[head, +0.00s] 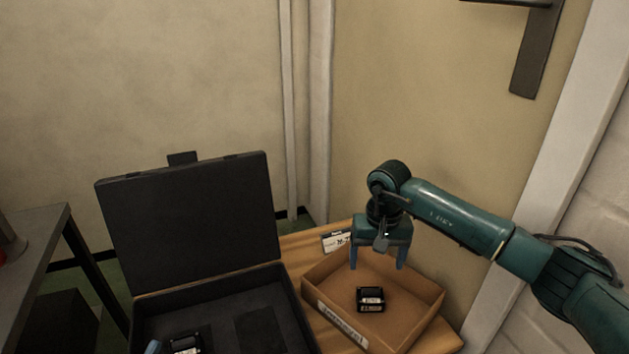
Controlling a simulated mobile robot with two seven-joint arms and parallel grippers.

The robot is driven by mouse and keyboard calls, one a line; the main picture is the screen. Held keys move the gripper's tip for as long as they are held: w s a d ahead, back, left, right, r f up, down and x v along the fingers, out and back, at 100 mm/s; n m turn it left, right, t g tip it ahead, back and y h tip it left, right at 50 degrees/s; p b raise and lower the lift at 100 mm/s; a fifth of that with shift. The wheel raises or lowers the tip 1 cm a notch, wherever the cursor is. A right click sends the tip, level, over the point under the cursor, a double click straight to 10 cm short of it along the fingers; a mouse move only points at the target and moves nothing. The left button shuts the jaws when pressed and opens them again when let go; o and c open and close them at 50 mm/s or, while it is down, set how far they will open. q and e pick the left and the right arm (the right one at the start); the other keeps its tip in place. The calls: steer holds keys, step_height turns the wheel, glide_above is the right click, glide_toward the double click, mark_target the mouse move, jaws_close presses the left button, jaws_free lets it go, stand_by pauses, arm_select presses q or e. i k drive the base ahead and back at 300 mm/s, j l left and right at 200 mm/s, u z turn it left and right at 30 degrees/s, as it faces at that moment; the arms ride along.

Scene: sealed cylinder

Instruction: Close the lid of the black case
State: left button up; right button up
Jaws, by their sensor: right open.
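The black case (215,308) stands at the lower left with its lid (190,222) raised, nearly upright and leaning back. Its dark interior faces me, and the front of the case is cut off by the lower picture edge. A small black item with a white label (186,344) lies in the case. A small blue piece beside it is too cut off to identify. My right gripper (379,262) points down over the cardboard tray, right of the case and apart from it. Its blue fingers are spread with nothing between them. My left gripper does not show clearly.
The open cardboard tray (420,325) holds a small black labelled box (371,299) on the wooden table (303,246). A white label card (335,241) stands behind the tray. A grey bench (35,240) is at the left. Walls close off the back and right.

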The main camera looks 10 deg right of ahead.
mark_target(187, 220)
steer(key=k+j, duration=0.3)
steer(key=k, duration=0.15)
steer(key=k+j, duration=0.35)
steer(key=k, duration=0.1)
